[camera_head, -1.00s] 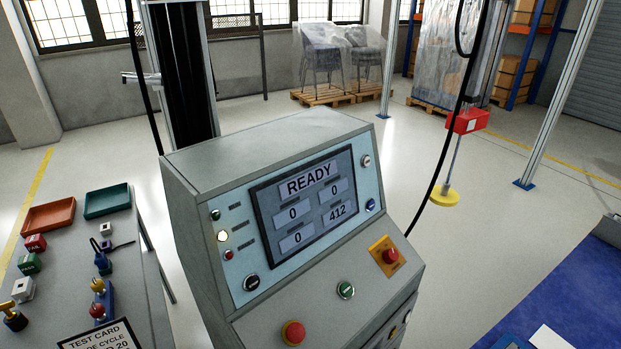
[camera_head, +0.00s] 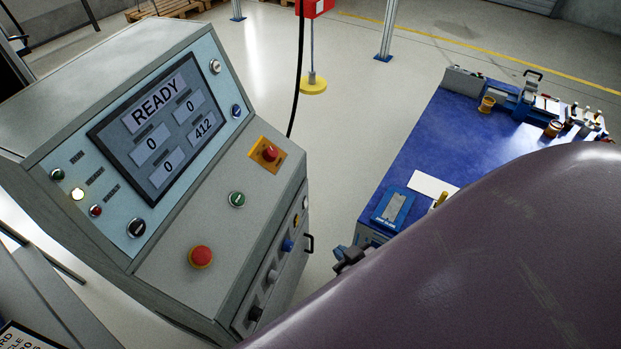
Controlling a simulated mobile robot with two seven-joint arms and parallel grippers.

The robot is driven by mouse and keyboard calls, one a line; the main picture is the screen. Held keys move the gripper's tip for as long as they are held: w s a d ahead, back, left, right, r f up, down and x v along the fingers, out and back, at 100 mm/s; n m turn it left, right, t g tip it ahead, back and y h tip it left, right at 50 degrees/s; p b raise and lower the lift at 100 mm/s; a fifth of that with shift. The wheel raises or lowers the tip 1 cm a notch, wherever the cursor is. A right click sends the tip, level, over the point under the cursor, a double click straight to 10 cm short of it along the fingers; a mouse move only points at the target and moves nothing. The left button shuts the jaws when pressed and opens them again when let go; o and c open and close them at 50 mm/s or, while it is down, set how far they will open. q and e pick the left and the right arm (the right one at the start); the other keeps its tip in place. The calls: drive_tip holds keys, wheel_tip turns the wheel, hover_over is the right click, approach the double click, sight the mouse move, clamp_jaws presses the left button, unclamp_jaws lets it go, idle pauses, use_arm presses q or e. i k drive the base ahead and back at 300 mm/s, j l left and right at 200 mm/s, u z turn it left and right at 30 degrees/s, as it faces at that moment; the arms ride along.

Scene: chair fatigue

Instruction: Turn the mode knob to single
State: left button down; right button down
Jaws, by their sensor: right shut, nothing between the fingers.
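The grey control console (camera_head: 170,300) stands at the left with its screen (camera_head: 160,125) reading READY. A round black knob (camera_head: 136,228) is at the panel's lower left, and a blue one (camera_head: 236,110) is right of the screen. Several knobs run along the console's front face, among them a black one (camera_head: 255,313), a grey one (camera_head: 272,275) and a blue one (camera_head: 288,245). I cannot read which is the mode knob or its setting. My right gripper (camera_head: 347,259) shows small and dark beyond my purple arm, shut and empty, right of the console front and apart from it.
A blue-topped bench (camera_head: 420,150) with tools is at the right. Clear floor (camera_head: 345,120) lies between.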

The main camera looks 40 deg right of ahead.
sight(255, 313)
drive_tip(key=z, duration=0.75)
drive_tip(key=k+j, duration=0.2)
drive_tip(key=k, duration=0.2)
drive_tip(key=k+j, duration=0.25)
drive_tip(key=k, duration=0.15)
